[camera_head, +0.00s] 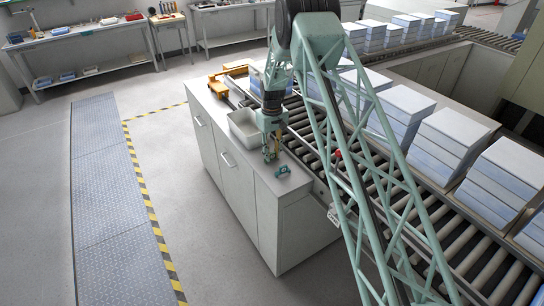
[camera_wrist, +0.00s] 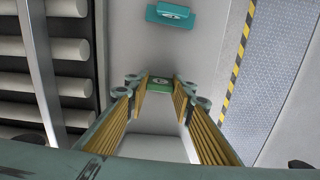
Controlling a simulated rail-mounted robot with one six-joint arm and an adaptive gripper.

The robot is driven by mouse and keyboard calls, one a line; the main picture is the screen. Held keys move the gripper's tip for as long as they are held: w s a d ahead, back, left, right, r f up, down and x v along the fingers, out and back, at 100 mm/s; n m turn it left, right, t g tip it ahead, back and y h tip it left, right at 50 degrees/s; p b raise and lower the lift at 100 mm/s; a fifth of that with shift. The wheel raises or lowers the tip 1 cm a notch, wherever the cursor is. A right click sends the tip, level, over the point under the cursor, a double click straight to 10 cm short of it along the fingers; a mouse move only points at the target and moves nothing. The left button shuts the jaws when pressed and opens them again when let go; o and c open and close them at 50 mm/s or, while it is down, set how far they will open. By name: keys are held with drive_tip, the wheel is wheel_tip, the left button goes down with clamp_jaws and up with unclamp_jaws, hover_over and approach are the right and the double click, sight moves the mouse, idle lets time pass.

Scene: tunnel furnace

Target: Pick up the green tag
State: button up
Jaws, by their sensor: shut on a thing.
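My gripper (camera_wrist: 160,88) is pointed down over the grey counter, in front of the white bin. Its fingers are shut on the green tag (camera_wrist: 159,83), a small green piece with a pale mark, held between the fingertips in the wrist view. In the head view my gripper (camera_head: 270,155) is above the counter's near end, and the tag is too small there to make out clearly. I cannot tell how far the tag is above the counter top.
A teal block with a pale mark (camera_wrist: 170,15) lies on the counter, also in the head view (camera_head: 282,171). The white bin (camera_head: 240,134) stands behind my gripper. A yellow tool (camera_head: 218,88) sits at the far end. A roller conveyor (camera_head: 303,127) with stacked boxes runs alongside.

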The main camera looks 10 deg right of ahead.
sight(272, 153)
drive_tip(key=shift+r+b, duration=0.65)
drive_tip(key=shift+r, duration=4.35)
drive_tip(key=shift+a, duration=0.1)
